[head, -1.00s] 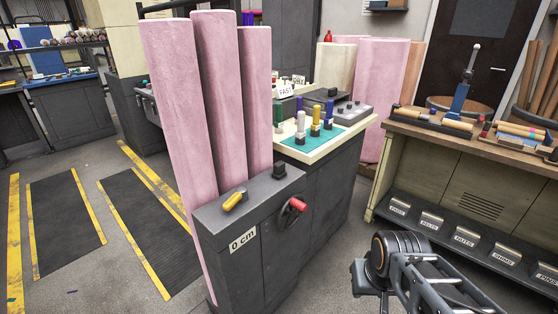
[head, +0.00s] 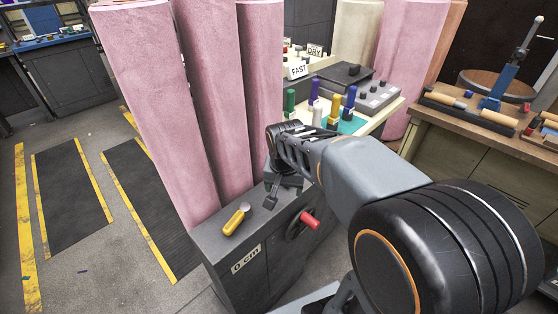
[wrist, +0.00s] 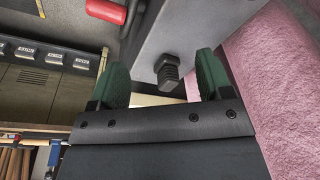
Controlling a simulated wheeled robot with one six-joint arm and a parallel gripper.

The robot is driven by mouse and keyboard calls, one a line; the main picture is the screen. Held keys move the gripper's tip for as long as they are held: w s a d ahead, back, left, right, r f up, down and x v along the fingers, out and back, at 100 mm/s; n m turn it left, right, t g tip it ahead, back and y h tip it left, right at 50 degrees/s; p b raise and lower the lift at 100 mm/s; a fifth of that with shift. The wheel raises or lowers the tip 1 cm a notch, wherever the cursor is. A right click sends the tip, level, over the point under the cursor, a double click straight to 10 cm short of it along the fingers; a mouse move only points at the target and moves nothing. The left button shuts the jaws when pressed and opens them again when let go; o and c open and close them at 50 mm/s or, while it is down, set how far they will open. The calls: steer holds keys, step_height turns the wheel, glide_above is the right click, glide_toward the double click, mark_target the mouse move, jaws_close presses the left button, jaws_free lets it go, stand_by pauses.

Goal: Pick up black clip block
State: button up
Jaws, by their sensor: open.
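The black clip block (wrist: 167,72) shows in the wrist view as a small ribbed dark piece against the grey cabinet top. It lies beyond and between the two green fingertips of my gripper (wrist: 163,80), which are apart with nothing between them. I see no contact with the block. In the head view my gripper (head: 280,190) hangs over the right part of the cabinet top, pointing down. The gripper and arm mostly hide the block there.
The grey cabinet (head: 215,241) carries a yellow-handled piece (head: 236,219) and a red crank handle (head: 309,219). Tall pink felt rolls (head: 206,90) stand close behind. A pale table with coloured pegs (head: 350,100) is behind the arm. Floor mats (head: 70,200) lie left.

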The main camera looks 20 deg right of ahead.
steer(key=w+d+r+m+g+p, duration=0.1)
steer(key=w+d+r+m+p, duration=0.4)
steer(key=w+m+p, duration=0.3)
steer(key=shift+n+h, duration=0.3)
steer(key=f, duration=0.2)
steer(key=w+f+b, duration=0.1)
steer(key=f, duration=0.4)
steer(key=shift+w+d+f, duration=0.3)
steer(key=shift+w+d, duration=0.1)
steer(key=shift+d+f, duration=0.15)
steer(key=shift+f, duration=1.35)
steer(key=shift+d+f, duration=0.15)
steer(key=shift+f, duration=1.35)
steer(key=shift+w, duration=0.1)
steer(key=c, duration=1.2)
